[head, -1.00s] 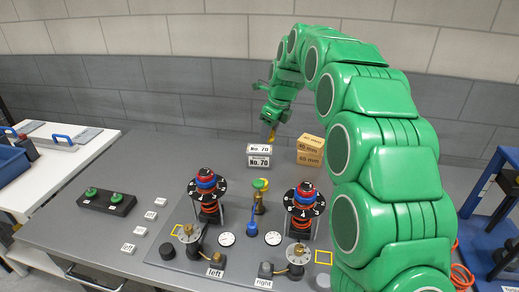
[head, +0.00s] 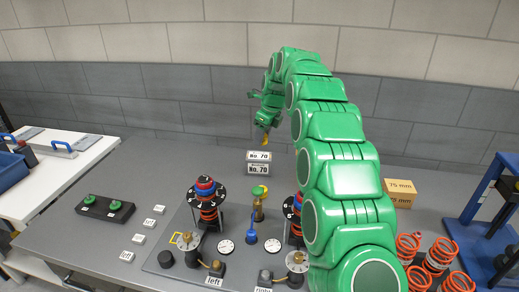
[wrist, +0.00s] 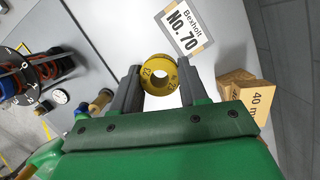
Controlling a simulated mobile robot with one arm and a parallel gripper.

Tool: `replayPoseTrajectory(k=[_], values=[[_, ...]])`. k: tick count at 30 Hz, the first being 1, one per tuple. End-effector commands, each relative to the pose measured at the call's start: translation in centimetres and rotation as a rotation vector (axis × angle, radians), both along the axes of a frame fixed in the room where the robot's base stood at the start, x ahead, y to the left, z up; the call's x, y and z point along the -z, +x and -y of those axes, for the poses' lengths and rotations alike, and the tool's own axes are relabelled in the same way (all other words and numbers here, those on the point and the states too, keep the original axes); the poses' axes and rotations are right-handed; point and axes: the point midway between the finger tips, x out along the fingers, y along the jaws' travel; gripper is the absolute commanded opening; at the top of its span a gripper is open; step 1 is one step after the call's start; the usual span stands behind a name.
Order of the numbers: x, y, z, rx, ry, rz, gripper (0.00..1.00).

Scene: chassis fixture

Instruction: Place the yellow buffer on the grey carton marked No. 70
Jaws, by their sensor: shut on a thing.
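My gripper (wrist: 160,88) is shut on the yellow buffer (wrist: 153,65), a ring with a central hole and dark markings, held between the two grey fingers in the wrist view. In the head view the buffer (head: 266,139) is a small yellow patch below my gripper (head: 265,131). The grey carton marked No. 70 (head: 259,169) stands on the far part of the table, its labelled faces turned to the camera. The buffer appears over or near it; the height gap is unclear. In the wrist view the carton's label (wrist: 188,28) lies just beyond the buffer.
Two coil-spring assemblies with black dials (head: 205,188) stand on the nearer fixture plate. A 40 mm carton (wrist: 250,96) is beside the No. 70 carton in the wrist view. A 75 mm carton (head: 400,186) and several orange springs (head: 438,255) are right. The table left of the No. 70 carton is clear.

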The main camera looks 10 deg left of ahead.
Motion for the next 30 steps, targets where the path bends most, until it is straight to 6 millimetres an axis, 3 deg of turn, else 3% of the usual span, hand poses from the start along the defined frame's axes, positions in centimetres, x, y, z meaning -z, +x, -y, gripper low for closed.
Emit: replayPoseTrajectory(k=[21,30], values=[[5.1,4.4,-1.7,0.0,-0.001,-0.003,0.13],[5.8,5.2,-2.1,0.001,0.0,0.002,0.13]])
